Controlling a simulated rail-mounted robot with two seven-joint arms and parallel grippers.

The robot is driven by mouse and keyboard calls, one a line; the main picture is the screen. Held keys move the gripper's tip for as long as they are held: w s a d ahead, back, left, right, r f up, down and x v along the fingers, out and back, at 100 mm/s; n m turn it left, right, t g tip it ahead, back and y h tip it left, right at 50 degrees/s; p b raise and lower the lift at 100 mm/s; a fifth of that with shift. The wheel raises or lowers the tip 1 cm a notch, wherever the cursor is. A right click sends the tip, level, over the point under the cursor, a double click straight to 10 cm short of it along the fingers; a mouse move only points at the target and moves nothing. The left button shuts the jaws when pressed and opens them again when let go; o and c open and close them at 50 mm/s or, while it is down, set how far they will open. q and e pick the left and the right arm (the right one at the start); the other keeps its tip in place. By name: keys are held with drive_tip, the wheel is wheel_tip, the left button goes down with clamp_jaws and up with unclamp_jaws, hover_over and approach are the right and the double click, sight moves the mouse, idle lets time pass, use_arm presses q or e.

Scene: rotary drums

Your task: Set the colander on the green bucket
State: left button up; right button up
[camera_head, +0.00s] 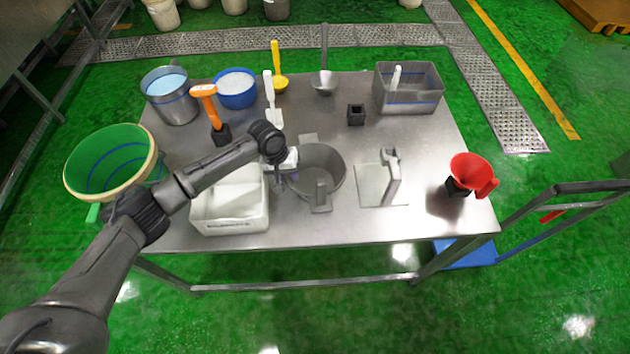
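The green bucket (118,146) is at the left edge of the table, its open mouth up with a tan rim and blue rings inside. A round grey bowl with two flat handles, apparently the colander (325,163), sits on the middle of the table. My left gripper (280,185) points down at the colander's left rim. Whether it touches the rim, and whether its fingers are open or shut, is too small to tell. My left arm passes in front of the bucket's lower right side. My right gripper is not in view.
A white bin (232,212) stands under my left forearm, between bucket and colander. A white-and-grey stand (378,185) is right of the colander, and a red funnel (470,170) farther right. A metal pail (172,103), blue bowl (236,98) and grey tub (410,103) line the back.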

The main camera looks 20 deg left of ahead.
use_arm(q)
drive_tip(key=shift+x, duration=0.75)
clamp_jaws()
